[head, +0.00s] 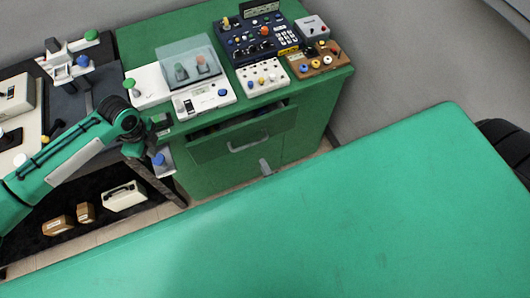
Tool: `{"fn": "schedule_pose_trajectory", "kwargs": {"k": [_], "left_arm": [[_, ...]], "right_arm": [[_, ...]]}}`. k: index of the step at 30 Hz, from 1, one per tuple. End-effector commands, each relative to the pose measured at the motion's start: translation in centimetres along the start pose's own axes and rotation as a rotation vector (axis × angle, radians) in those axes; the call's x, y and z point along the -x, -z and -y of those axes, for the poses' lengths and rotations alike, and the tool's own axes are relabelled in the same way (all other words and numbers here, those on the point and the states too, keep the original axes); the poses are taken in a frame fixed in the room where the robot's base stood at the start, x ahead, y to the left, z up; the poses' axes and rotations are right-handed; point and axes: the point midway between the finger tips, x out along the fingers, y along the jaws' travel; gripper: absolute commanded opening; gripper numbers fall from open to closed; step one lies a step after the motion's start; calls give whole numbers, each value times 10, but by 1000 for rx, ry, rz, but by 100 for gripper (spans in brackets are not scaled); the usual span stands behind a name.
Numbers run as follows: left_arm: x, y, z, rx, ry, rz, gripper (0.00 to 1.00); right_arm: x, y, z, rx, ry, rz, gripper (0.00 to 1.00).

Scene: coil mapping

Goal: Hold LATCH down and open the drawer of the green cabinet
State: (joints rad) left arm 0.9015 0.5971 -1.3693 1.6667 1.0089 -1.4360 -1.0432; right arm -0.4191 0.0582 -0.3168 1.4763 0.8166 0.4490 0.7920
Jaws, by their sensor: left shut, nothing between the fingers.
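The green cabinet (210,178) stands at the back, beyond the green table. Its drawer (242,133) is partly open, with a dark gap showing behind the front panel. The drawer has a pale bar handle (249,146). A grey box with a blue button (158,159) sits at the cabinet's left front side; it may be LATCH, but I cannot read a label. My left gripper (162,124) is shut and empty, close above that box near the cabinet's top left corner. I cannot tell whether it touches anything. My right gripper is not in view.
The cabinet top holds a white panel (203,98), a clear cover, a dark control box (262,40) and several smaller button boxes. A dark bench with devices stands at left, with boxes (123,196) on its lower shelf. The green table (330,220) in front is bare.

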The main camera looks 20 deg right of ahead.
Motion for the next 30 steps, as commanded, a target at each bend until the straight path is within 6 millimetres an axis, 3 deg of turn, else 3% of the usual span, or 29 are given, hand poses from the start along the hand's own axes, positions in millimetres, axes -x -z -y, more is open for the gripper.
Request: {"fn": "schedule_pose_trajectory", "kwargs": {"k": [15, 30], "left_arm": [[35, 0, 0, 0, 1, 0, 0], [37, 0, 0, 1, 0, 0, 0]], "right_arm": [[0, 0, 0, 0, 0, 0, 30], [0, 0, 0, 0, 0, 0, 30]]}}
